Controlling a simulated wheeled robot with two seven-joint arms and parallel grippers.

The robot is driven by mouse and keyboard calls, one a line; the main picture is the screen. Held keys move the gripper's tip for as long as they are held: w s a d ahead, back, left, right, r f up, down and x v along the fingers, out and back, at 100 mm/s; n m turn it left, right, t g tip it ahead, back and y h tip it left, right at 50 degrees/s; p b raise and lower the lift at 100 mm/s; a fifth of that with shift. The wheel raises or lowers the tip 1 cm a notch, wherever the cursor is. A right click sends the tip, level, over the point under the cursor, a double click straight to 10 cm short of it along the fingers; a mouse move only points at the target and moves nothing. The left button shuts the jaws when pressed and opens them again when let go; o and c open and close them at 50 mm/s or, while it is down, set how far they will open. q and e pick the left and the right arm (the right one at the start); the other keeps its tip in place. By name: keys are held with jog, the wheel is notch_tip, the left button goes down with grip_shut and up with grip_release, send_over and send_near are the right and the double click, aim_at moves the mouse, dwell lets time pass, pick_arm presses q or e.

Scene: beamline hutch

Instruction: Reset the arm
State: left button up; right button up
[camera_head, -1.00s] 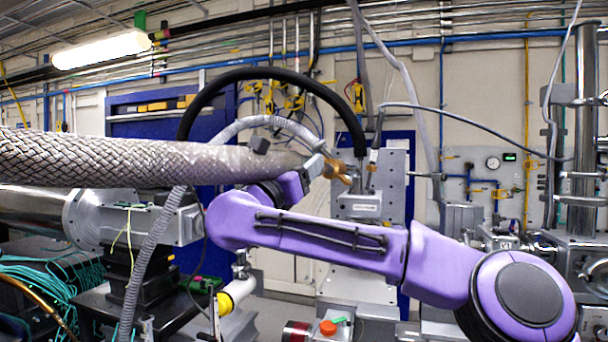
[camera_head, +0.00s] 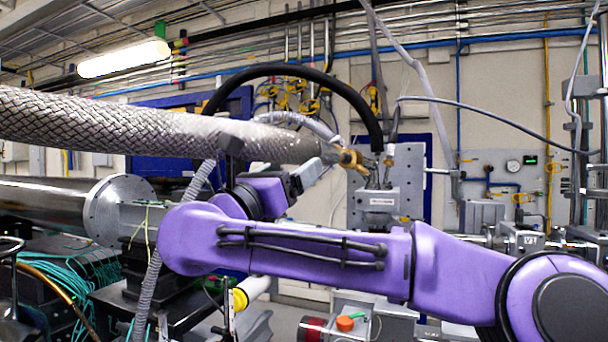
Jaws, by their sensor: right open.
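My right arm (camera_head: 320,255) is purple and reaches in from the lower right across the middle of the view. It bends back at its left end to a dark wrist and my right gripper (camera_head: 312,174), which is grey, open and small in the picture. The gripper is just below the brass-coloured end fitting (camera_head: 352,160) of a thick braided hose (camera_head: 130,125). I cannot tell whether they touch. I see nothing held in the gripper. My left gripper is not in view.
A flanged steel pipe (camera_head: 112,207) lies at left above teal cables (camera_head: 85,275). A grey instrument block (camera_head: 381,200) stands behind the arm, under a black arched hose (camera_head: 290,70). Steel beamline hardware stands at right.

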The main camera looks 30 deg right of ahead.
jog(key=shift+s+a+f, duration=0.1)
jog(key=shift+s+f, duration=0.05)
dwell(0.3)
